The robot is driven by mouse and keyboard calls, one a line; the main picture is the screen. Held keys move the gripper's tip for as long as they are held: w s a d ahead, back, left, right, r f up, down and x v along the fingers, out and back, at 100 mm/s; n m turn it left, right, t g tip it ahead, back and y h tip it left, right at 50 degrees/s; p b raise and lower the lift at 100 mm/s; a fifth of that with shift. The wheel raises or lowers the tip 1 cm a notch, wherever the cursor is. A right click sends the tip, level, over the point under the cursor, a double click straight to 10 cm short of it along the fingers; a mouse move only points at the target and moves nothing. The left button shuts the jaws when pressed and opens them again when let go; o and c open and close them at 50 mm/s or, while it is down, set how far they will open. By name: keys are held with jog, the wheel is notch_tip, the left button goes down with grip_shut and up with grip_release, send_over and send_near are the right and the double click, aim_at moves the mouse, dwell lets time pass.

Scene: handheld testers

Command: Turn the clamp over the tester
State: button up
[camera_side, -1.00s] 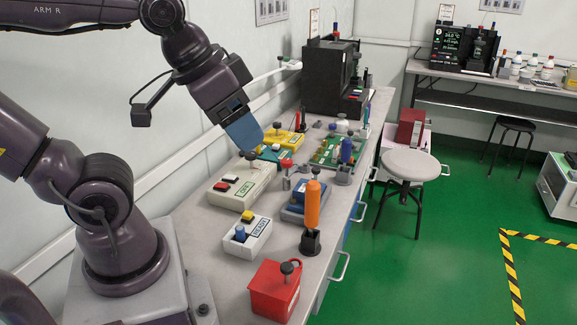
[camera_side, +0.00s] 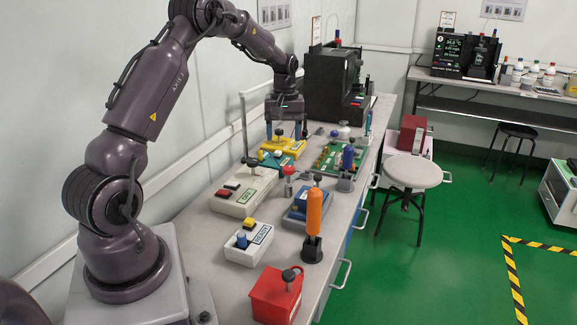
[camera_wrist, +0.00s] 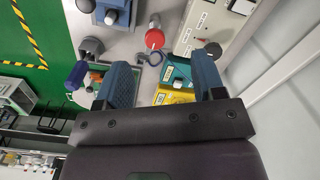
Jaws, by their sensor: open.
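My gripper (camera_side: 286,132) points down over the far part of the bench, its blue fingers apart above the yellow tester (camera_side: 291,147). In the wrist view my gripper (camera_wrist: 163,75) is open, with nothing held between the fingers. The teal tester (camera_wrist: 178,72) and the yellow tester show between and beyond the fingers, partly hidden. The cream tester (camera_side: 245,192), with red and black buttons, lies nearer. A dark knob (camera_side: 250,162) stands at its far end; it shows beside the right finger in the wrist view (camera_wrist: 213,48). I cannot tell which part is the clamp.
A red-capped post (camera_side: 289,171), blue unit (camera_side: 305,208) and orange-handled tool (camera_side: 314,212) crowd the bench's right side. A white button box (camera_side: 248,244) and red box (camera_side: 276,300) are nearer. A green circuit board (camera_side: 332,158) and black cabinet (camera_side: 328,85) are farther.

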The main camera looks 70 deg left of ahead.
aim_at(288, 167)
jog(key=a+f+n, duration=0.1)
jog(key=f, duration=0.3)
jog(key=w+f+n, duration=0.1)
jog(key=f, duration=0.3)
jog(key=w+a+f+n, duration=0.1)
jog(key=f, duration=0.2)
jog(key=shift+w+a+f, duration=0.2)
jog(key=shift+a+f, duration=0.15)
jog(key=shift+f, duration=0.05)
jog(key=c, duration=0.9)
